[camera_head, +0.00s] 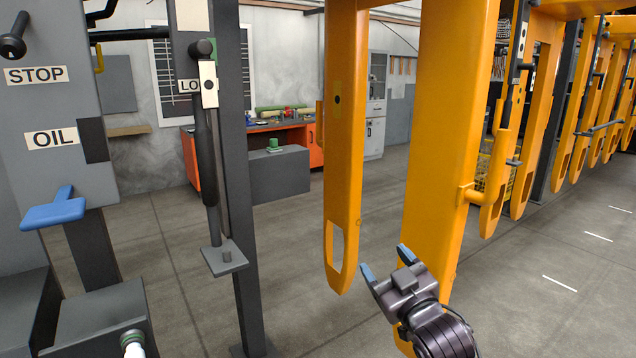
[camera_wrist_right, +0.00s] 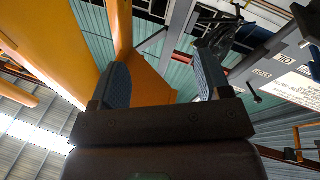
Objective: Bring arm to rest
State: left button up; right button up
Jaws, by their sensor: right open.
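My right gripper (camera_head: 385,268) is at the lower middle of the head view, in front of the wide orange post. Its two blue-tipped fingers are spread apart with nothing between them. The right wrist view also shows the open fingers (camera_wrist_right: 160,85), pointing up toward the ceiling. An orange surface (camera_wrist_right: 150,80) lies behind and beside the left finger there; I cannot tell whether they touch. My left gripper does not show in the head view.
Orange hanging frames (camera_head: 345,150) and a wide orange post (camera_head: 445,140) stand close by the right gripper. At left are a grey machine with STOP and OIL labels (camera_head: 50,138), a blue lever (camera_head: 54,210) and a grey post (camera_head: 235,180). Floor (camera_head: 300,260) is open behind.

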jog(key=s+d+f+m+g+h, duration=0.15)
jog(key=s+d+f, duration=0.25)
jog(key=f, duration=0.4)
jog(key=s+d+f+m+g+h, duration=0.1)
jog(key=s+d+f+m+h, duration=0.15)
jog(key=s+f, duration=0.35)
jog(key=s+d+f+m+g+h, duration=0.1)
jog(key=s+d+f+g, duration=0.2)
jog(key=f, duration=0.6)
jog(key=s+d+f+m+g+h, duration=0.1)
jog(key=s+d+f, duration=0.1)
jog(key=s+f, duration=0.4)
jog(key=s+d+f+m+g+h, duration=0.1)
jog(key=s+d+f, duration=0.2)
jog(key=s, duration=0.9)
notch_tip(320, 180, down, 3)
jog(key=shift+d+f, duration=0.1)
jog(key=shift+d, duration=0.25)
